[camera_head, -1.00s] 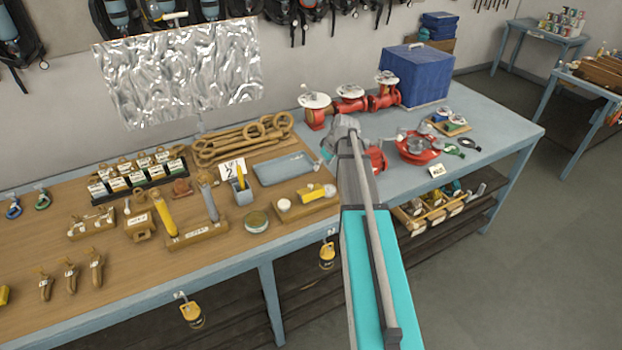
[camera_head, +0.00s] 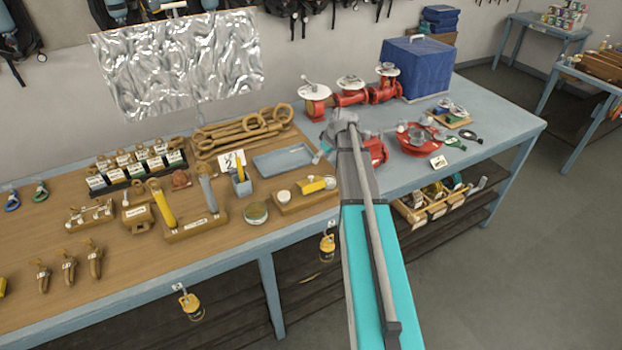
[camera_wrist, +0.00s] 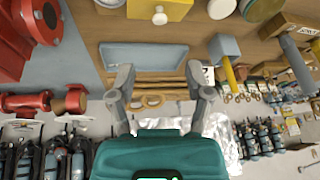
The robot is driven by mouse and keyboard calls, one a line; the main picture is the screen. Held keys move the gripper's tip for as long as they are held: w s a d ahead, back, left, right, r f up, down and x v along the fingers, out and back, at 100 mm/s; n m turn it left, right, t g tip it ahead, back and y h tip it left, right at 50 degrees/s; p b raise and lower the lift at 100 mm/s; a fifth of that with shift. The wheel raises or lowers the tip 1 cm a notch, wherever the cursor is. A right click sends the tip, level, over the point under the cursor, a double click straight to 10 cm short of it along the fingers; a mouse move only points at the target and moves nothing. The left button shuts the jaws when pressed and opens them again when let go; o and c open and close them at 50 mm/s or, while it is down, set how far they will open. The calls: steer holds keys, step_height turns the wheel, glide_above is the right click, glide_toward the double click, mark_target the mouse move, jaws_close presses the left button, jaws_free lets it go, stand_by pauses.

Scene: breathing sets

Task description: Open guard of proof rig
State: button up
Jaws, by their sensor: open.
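A blue box-shaped cover with a handle on top (camera_head: 416,70) stands at the back right of the bench. It may be the guard of the proof rig, but I cannot tell for sure. Red pipework with pale round flanges (camera_head: 350,95) stands just left of it; red pipe parts also show at the left of the wrist view (camera_wrist: 28,103). My gripper (camera_wrist: 161,88) is open, with nothing between its fingers. It hangs over the bench near the blue-grey tray (camera_wrist: 145,57), left of the blue cover and apart from it.
The bench (camera_head: 480,105) has bare room at its right end. A red round fitting (camera_head: 417,138) lies right of my arm. Wooden spanners (camera_head: 240,135), a small grey-blue pot (camera_head: 241,184) and yellow and grey cylinders crowd the left. A crinkled silver sheet (camera_head: 180,62) hangs behind.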

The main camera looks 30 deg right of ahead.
mark_target(311, 176)
steer(key=shift+b+x, duration=5)
steer(key=shift+x, duration=0.8)
steer(key=shift+c, duration=0.2)
jaws_close()
steer(key=shift+a, duration=0.1)
steer(key=shift+w, duration=0.1)
